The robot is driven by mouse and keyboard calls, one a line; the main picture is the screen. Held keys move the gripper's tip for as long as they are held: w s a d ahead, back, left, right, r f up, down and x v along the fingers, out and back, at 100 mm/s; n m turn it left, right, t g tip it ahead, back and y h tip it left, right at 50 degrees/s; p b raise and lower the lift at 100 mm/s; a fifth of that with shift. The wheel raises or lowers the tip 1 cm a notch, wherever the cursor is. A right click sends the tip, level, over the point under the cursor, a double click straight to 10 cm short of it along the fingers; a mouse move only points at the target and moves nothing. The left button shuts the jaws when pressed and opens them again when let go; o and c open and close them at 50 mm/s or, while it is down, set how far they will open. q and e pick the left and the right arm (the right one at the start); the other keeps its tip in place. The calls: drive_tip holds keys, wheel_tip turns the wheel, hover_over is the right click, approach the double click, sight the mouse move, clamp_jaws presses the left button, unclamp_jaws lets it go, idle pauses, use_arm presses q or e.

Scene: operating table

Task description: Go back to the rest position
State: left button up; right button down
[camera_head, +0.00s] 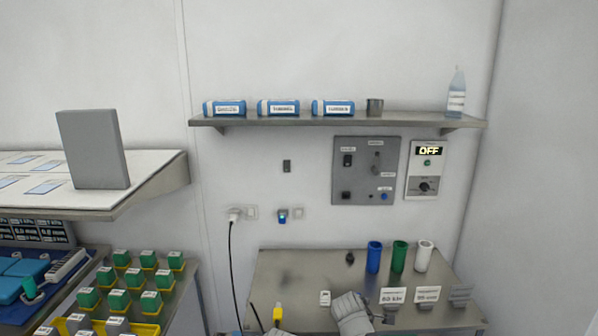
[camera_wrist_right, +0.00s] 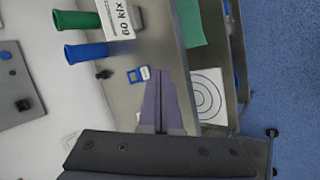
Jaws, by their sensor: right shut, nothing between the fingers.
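My right gripper (camera_wrist_right: 161,100) shows in the right wrist view with its two grey-purple fingers together and nothing between them. It is over the steel table (camera_wrist_right: 150,100), close to a small blue and white tag (camera_wrist_right: 138,74); I cannot tell its height above the surface. In the head view a grey ribbed part, apparently my right gripper (camera_head: 351,312), shows at the bottom, to the right of the small white tag (camera_head: 325,298). My left gripper is not visible.
Blue (camera_head: 374,257), green (camera_head: 399,257) and white (camera_head: 423,256) cups stand at the table's back right, with label cards (camera_head: 393,295) in front. A yellow-topped item (camera_head: 277,312) is at front left. A wall shelf (camera_head: 340,121) holds blue packs (camera_head: 278,107). Green-capped boxes (camera_head: 133,277) stand left.

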drive_tip(key=s+a+f+m+g+y, duration=0.1)
drive_tip(key=s+f+m+g+y, duration=0.15)
drive_tip(key=s+m, duration=0.5)
drive_tip(key=s+f+m+g+y, duration=0.25)
drive_tip(key=s+m+g, duration=0.2)
drive_tip(key=s, duration=0.55)
drive_tip(key=s+a+f+n+h+b, duration=0.2)
drive_tip(key=s+a, duration=0.3)
drive_tip(key=a, duration=0.6)
drive_tip(key=shift+s+f+n+b, duration=0.3)
drive_tip(key=shift+s+f+n, duration=0.05)
drive_tip(key=shift+f+n, duration=0.25)
